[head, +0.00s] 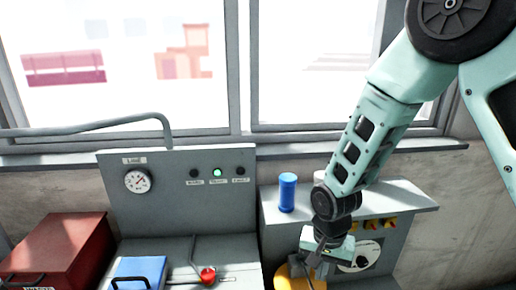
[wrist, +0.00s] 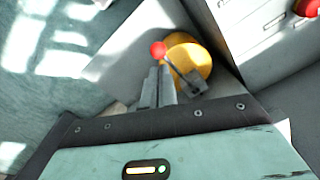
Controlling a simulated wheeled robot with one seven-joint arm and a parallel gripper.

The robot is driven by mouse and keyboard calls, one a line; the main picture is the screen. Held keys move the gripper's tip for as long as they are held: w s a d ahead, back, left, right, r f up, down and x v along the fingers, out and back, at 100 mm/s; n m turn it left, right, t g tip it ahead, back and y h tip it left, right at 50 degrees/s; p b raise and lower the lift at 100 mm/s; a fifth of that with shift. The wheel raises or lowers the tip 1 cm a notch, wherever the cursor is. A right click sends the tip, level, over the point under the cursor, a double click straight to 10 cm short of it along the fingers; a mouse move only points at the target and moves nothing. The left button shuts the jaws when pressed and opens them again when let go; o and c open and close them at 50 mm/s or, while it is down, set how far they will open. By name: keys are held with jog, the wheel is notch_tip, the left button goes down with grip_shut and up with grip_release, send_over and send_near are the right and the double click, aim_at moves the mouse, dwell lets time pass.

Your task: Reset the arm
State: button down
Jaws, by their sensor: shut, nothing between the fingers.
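My arm reaches down from the upper right in the head view. My gripper (head: 318,268) is low at the right, in front of the grey cabinet. In the wrist view my gripper (wrist: 158,80) has its fingers together with nothing between them. A yellow round part (wrist: 190,52) lies just beyond the fingertips. It also shows in the head view (head: 284,279), partly hidden by the gripper. A small red ball (wrist: 158,48) on a dark rod appears right by the fingertips in the wrist view. I cannot tell whether they touch.
A grey console with a gauge (head: 138,181) and a lit green lamp (head: 217,172) stands left of the gripper. A red-knobbed lever (head: 208,275), a blue box (head: 140,271) and a dark red box (head: 60,252) are there. A blue cylinder (head: 287,192) stands on the cabinet top.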

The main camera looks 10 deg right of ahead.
jog(key=s+a+r+n+b, duration=0.2)
jog(key=s+r+n, duration=0.3)
jog(key=s, duration=0.4)
jog(key=s+a+r+n+b, duration=0.3)
jog(key=s+r+n, duration=0.2)
jog(key=s+n, duration=0.3)
jog(key=shift+s+a, duration=0.25)
jog(key=shift+s, duration=1)
